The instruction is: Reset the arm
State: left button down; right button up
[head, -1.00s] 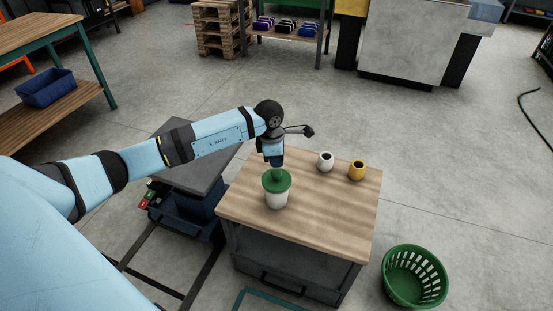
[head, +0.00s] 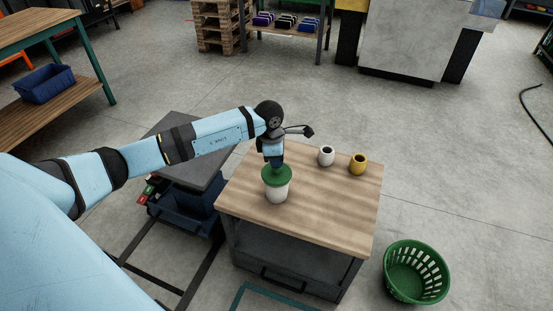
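My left gripper (head: 275,163) points down right above a white pot (head: 277,194) with a green lid (head: 277,178). The pot stands upright on the wooden top of a small workbench (head: 310,208). The gripper's fingertips reach the middle of the lid and hide its knob. They are too small and covered to tell whether they are open or shut. The lid sits on the pot's rim. My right gripper is not in the head view.
A white cup (head: 326,156) and a yellow cup (head: 358,164) stand at the bench's back. A green basket (head: 416,272) is on the floor to the right. A dark grey cart top (head: 188,165) lies under my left arm. The bench's right front top is clear.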

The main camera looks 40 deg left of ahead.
pick_arm(q)
jog(key=shift+r, duration=0.1)
dwell(0.3)
jog(key=shift+r+p, duration=2.3)
jog(key=shift+r, duration=1.15)
